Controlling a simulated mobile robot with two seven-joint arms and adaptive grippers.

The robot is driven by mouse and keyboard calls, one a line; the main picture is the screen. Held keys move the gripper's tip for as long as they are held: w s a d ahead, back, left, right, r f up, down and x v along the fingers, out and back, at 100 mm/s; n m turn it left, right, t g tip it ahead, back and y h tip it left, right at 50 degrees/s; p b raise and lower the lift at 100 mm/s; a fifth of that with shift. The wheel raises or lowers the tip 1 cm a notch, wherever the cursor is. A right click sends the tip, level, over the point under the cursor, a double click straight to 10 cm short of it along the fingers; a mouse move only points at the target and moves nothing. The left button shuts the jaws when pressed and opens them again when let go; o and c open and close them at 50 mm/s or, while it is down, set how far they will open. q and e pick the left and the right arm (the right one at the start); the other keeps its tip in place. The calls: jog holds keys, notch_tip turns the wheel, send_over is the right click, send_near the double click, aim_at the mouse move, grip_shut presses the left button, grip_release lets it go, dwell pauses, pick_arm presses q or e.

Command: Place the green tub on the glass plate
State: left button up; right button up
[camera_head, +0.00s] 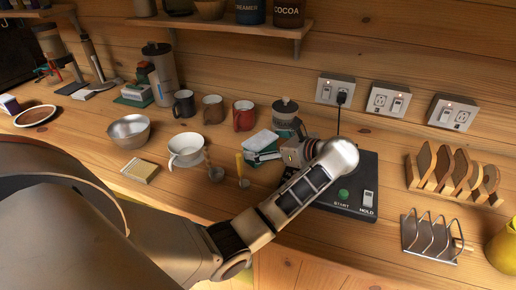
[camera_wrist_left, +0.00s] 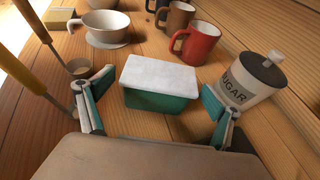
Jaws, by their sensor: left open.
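The green tub (camera_head: 262,142) with a white lid sits upright on the wooden counter, left of a black device. In the left wrist view the tub (camera_wrist_left: 160,88) is between my open left gripper's fingers (camera_wrist_left: 158,112), with gaps on both sides. In the head view my left gripper (camera_head: 268,155) reaches the tub from the right and partly covers it. My right gripper is not in view.
A sugar canister (camera_wrist_left: 252,80) and a red mug (camera_wrist_left: 195,42) stand behind the tub. A white cup (camera_head: 187,150), two upright-handled tools (camera_head: 241,172) and a steel bowl (camera_head: 129,131) are to the left. Toast racks (camera_head: 432,237) stand at right.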

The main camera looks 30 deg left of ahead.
pick_arm(q)
jog(key=shift+d, duration=0.15)
jog(key=c, duration=0.6)
jog(key=shift+r, duration=0.1)
jog(key=c, duration=0.8)
